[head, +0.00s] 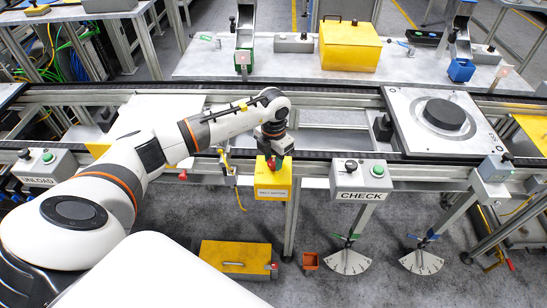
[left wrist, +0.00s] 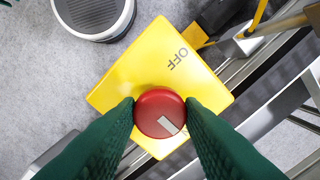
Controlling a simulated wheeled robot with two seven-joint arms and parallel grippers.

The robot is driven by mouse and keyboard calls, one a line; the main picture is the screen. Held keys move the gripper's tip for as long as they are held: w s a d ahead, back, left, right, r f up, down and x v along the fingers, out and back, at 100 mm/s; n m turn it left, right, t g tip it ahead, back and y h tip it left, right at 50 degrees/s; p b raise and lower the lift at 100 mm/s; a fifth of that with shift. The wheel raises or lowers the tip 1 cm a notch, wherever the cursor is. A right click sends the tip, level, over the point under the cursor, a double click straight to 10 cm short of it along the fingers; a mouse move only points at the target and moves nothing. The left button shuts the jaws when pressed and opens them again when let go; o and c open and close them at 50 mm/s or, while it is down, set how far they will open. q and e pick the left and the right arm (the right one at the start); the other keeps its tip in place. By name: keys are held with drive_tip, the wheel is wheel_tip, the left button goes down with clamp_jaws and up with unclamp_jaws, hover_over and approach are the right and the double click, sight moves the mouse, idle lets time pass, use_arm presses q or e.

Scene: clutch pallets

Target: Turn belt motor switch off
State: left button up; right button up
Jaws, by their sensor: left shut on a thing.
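The belt motor switch is a yellow box (head: 259,180) with a "BELT MOTOR" label, on the front rail of the conveyor in the head view. The box's face (left wrist: 138,73) fills the middle of the left wrist view, with "OFF" printed near its upper corner. A round red knob (left wrist: 160,113) sits on it; its white mark points to the lower right, away from the "OFF" print. My left gripper (left wrist: 160,116) is shut on the knob, with a green finger on each side. My right gripper is not in view.
A CHECK box (head: 359,181) with a green button is right of the switch, and an UNLOAD box (head: 38,165) is far left. A pallet with a black disc (head: 444,115) sits on the conveyor at right. A yellow case (head: 235,257) lies on the floor below.

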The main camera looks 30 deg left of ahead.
use_arm(q)
drive_tip(key=shift+n, duration=0.3)
drive_tip(key=n+b, duration=0.1)
drive_tip(key=n, duration=0.2)
drive_tip(key=shift+n, duration=0.3)
drive_tip(key=n+b, duration=0.1)
drive_tip(key=n, duration=0.3)
drive_tip(key=shift+n, duration=0.3)
drive_tip(key=n, duration=0.4)
drive_tip(key=shift+b, duration=0.3)
drive_tip(key=shift+r+n, duration=0.1)
drive_tip(key=shift+n, duration=2.4)
drive_tip(key=shift+w, duration=0.1)
drive_tip(key=o, duration=1)
